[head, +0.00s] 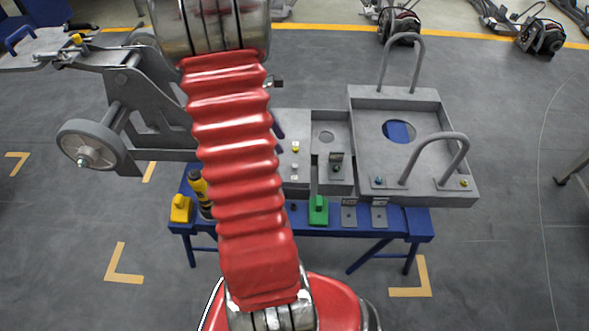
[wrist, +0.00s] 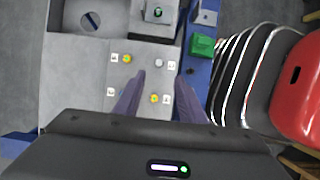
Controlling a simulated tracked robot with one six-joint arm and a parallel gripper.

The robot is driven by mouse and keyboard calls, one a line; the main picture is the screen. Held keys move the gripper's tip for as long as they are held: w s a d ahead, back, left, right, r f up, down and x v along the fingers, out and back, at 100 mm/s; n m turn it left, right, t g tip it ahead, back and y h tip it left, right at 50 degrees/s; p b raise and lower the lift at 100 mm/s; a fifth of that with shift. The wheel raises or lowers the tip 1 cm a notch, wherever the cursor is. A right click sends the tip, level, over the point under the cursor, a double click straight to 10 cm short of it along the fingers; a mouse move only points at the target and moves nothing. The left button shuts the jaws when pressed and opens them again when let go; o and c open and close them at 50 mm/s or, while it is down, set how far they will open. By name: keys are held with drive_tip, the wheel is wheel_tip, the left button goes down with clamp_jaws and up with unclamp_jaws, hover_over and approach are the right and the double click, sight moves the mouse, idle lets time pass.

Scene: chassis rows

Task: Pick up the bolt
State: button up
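Several small bolts sit in the grey chassis plate (wrist: 77,92), with small white labels beside them. In the wrist view one yellow bolt (wrist: 127,58) is ahead of the fingertips. A silver bolt (wrist: 159,63) is just ahead of the gap, and another yellow bolt (wrist: 154,98) shows between the fingers. In the head view a yellow bolt (head: 295,149) and a silver bolt (head: 294,168) show right of my red arm. My gripper (wrist: 160,76) is open, with nothing held between its purple fingers. My arm hides most of it in the head view. Which bolt is meant cannot be told.
The chassis rests on a blue table (head: 400,222). A green block (head: 318,211), a yellow block (head: 181,209) and a yellow-black tool (head: 199,190) stand along its front edge. Two grey handles (head: 421,66) rise from the right tray. A wheel (head: 92,148) juts out left.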

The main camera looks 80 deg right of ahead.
approach(295, 165)
drive_tip(key=shift+a+x, duration=0.2)
drive_tip(key=shift+x, duration=0.95)
drive_tip(key=shift+s+f, duration=0.2)
drive_tip(key=shift+f, duration=0.15)
drive_tip(key=shift+f, duration=0.1)
drive_tip(key=shift+x, duration=2.45)
drive_tip(key=shift+w+d, duration=0.1)
drive_tip(key=shift+c, duration=0.5)
clamp_jaws()
